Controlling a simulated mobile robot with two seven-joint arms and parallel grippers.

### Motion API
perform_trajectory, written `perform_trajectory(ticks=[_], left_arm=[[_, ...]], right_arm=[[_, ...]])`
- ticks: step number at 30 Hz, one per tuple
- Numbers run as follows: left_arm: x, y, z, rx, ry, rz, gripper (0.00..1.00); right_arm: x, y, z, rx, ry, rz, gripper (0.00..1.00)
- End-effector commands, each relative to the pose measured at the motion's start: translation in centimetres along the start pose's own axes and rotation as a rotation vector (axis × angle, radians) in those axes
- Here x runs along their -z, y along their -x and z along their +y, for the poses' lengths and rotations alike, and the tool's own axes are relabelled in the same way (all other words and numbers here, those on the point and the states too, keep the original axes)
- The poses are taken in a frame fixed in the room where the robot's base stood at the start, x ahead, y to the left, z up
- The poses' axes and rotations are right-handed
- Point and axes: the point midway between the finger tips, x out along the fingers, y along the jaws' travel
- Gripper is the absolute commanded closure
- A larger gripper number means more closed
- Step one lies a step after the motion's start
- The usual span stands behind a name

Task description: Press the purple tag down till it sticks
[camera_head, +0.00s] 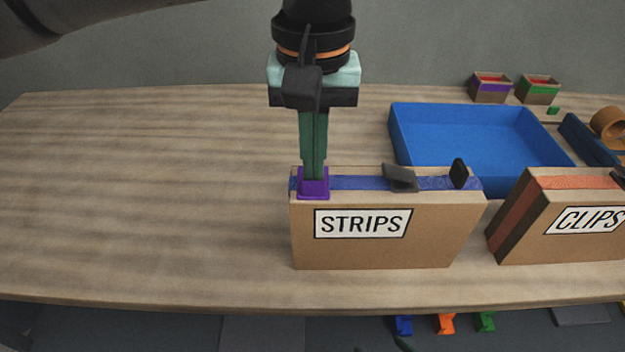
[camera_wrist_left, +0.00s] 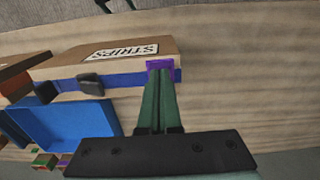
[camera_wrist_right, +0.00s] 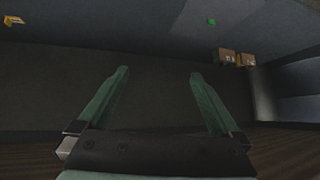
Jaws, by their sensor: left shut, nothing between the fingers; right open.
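The purple tag (camera_head: 313,188) sits at the left end of the top of the STRIPS box (camera_head: 375,245), over the blue band (camera_head: 350,182) there. My left gripper (camera_head: 314,177) is shut and points straight down, its green fingertips at the tag and seemingly touching it. In the left wrist view the tag (camera_wrist_left: 159,64) shows at the tips of the closed fingers (camera_wrist_left: 160,72), which hide part of it. I cannot tell whether the tag is stuck. My right gripper (camera_wrist_right: 160,75) is open and empty, away from the table.
Two dark clips (camera_head: 400,178) (camera_head: 459,173) stand on the STRIPS box top, right of the tag. A blue tray (camera_head: 480,140) is behind it. The CLIPS box (camera_head: 560,240) is to the right. The table (camera_head: 130,180) is clear on the left.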

Motion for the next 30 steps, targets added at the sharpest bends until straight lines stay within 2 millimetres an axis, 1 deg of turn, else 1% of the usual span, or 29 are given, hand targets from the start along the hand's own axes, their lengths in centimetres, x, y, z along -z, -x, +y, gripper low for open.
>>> perform_trajectory(ticks=[1, 7, 12, 16, 24, 30], left_arm=[[-0.1, 0.6, 0.0, 0.003, -0.001, -0.003, 1.0], [-0.1, 2.4, 0.0, 0.002, -0.001, -0.003, 1.0], [0.0, 3.8, 0.0, 0.001, 0.0, -0.003, 1.0], [0.0, 4.8, 0.0, 0.001, 0.0, -0.002, 1.0], [0.0, 6.9, 0.0, 0.001, 0.0, -0.002, 1.0], [0.0, 6.9, 0.0, 0.001, 0.0, -0.002, 1.0]], right_arm=[[0.9, 0.5, -0.3, 0.006, 0.002, 0.002, 0.0], [2.6, 1.5, 0.0, -0.005, 0.003, 0.034, 0.0], [2.6, 2.4, 1.1, -0.031, 0.0, 0.032, 0.0], [2.0, 3.0, 1.4, -0.041, -0.004, 0.016, 0.0], [2.1, 4.5, 1.9, -0.058, -0.012, 0.008, 0.0], [2.1, 4.5, 1.9, -0.06, -0.014, 0.014, 0.0]])
